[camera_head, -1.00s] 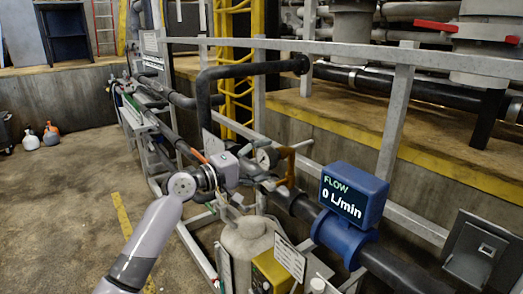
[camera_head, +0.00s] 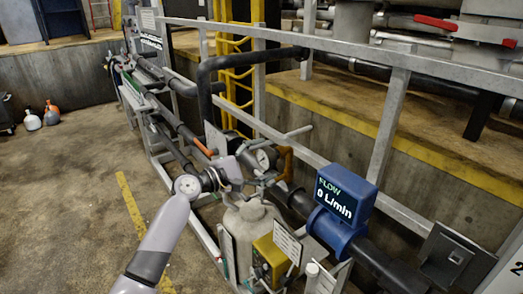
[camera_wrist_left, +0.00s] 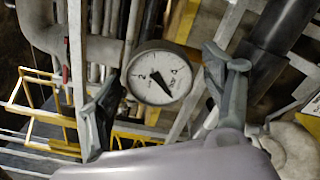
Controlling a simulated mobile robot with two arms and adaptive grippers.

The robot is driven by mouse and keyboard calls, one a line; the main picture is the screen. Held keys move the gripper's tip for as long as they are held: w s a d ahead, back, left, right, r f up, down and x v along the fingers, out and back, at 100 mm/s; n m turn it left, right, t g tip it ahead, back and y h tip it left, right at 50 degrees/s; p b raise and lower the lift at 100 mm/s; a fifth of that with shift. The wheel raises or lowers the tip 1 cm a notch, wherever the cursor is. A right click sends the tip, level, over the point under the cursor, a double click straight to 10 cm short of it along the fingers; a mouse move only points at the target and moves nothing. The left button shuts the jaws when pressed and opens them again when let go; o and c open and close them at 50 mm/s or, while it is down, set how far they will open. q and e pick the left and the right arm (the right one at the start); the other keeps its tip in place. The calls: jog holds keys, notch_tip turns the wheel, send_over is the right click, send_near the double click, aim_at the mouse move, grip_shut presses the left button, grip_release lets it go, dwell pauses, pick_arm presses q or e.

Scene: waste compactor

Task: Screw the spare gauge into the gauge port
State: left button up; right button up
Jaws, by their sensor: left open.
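A round gauge with a white dial and dark rim (camera_head: 264,157) shows just beyond my left gripper (camera_head: 246,168) in the head view. In the left wrist view the gauge (camera_wrist_left: 160,76) faces the camera, its dial in the space between the two spread fingers of my left gripper (camera_wrist_left: 163,98). The fingers are open, with visible gaps between them and the gauge rim. Whether this is the spare gauge or one fitted on the pipework I cannot tell. The gauge's stem and the gauge port are not clearly visible. My right gripper is out of view.
A blue flow meter reading 0 L/min (camera_head: 346,197) sits on the dark pipe to the right. A pale tank (camera_head: 250,228) and a yellow box (camera_head: 270,258) stand below the gripper. A grey rail (camera_head: 340,62) runs behind. Open floor (camera_head: 70,210) lies to the left.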

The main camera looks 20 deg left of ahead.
pick_arm(q)
jog(key=shift+n, duration=0.4)
jog(key=shift+r+n+p, duration=0.2)
jog(key=shift+n+p, duration=0.3)
jog(key=shift+p, duration=0.45)
jog(key=shift+f+n, duration=0.25)
jog(key=shift+n, duration=0.45)
jog(key=n, duration=0.2)
jog(key=shift+n, duration=0.4)
jog(key=shift+c, duration=0.5)
